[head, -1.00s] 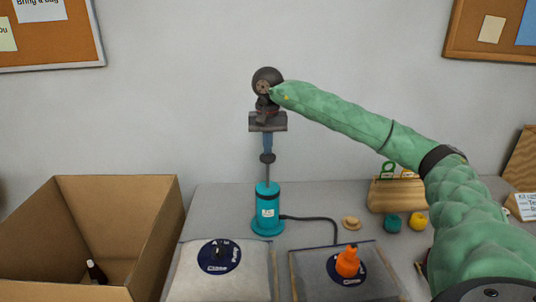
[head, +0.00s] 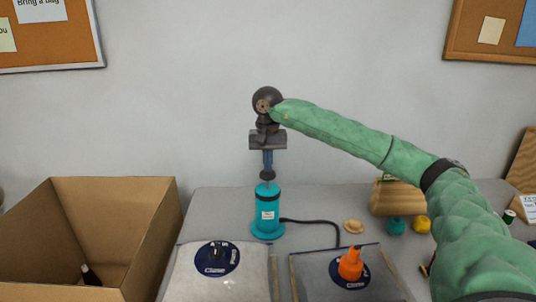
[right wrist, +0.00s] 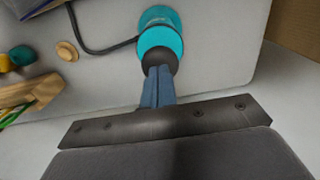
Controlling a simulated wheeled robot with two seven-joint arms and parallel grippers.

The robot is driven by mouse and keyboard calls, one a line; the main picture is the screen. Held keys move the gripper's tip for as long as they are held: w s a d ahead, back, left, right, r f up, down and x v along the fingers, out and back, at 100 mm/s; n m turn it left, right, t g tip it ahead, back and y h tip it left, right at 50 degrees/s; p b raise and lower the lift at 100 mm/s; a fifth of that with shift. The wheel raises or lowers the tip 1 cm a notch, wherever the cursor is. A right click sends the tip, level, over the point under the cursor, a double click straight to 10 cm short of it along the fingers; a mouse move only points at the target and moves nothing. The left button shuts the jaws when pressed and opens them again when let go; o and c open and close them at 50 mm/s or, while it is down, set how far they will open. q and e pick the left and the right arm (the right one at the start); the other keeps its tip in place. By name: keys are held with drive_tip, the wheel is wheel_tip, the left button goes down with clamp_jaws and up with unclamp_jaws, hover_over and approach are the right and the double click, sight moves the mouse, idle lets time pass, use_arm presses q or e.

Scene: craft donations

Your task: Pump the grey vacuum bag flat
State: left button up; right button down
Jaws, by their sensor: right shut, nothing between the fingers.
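The teal pump (head: 268,216) stands upright on the table, its dark knob (head: 267,175) just above the body with little rod showing. My right gripper (head: 268,166) is shut and empty, its blue fingers pointing straight down onto the knob. The wrist view shows the shut fingertips (right wrist: 158,88) meeting the knob (right wrist: 158,60) above the teal body. The grey bag (head: 312,284) lies at front right, with an orange fitting (head: 350,264) on its round blue valve plate. My left gripper is out of view.
A paler bag (head: 188,284) with a black-capped valve (head: 217,257) lies left of the grey one. An open cardboard box (head: 150,240) holding a dark bottle (head: 90,275) stands at left. A wooden piece (head: 392,197) and small round objects sit behind right.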

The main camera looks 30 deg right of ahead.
drive_tip(key=shift+f+b, duration=0.65)
drive_tip(key=shift+f, duration=0.6)
drive_tip(key=shift+r+p, duration=0.65)
drive_tip(key=shift+r, duration=0.55)
wheel_tip(320, 180, up, 9)
drive_tip(key=p, duration=0.3)
drive_tip(key=shift+p, duration=0.35)
drive_tip(key=shift+r+p, duration=1.35)
drive_tip(key=shift+r, duration=1.55)
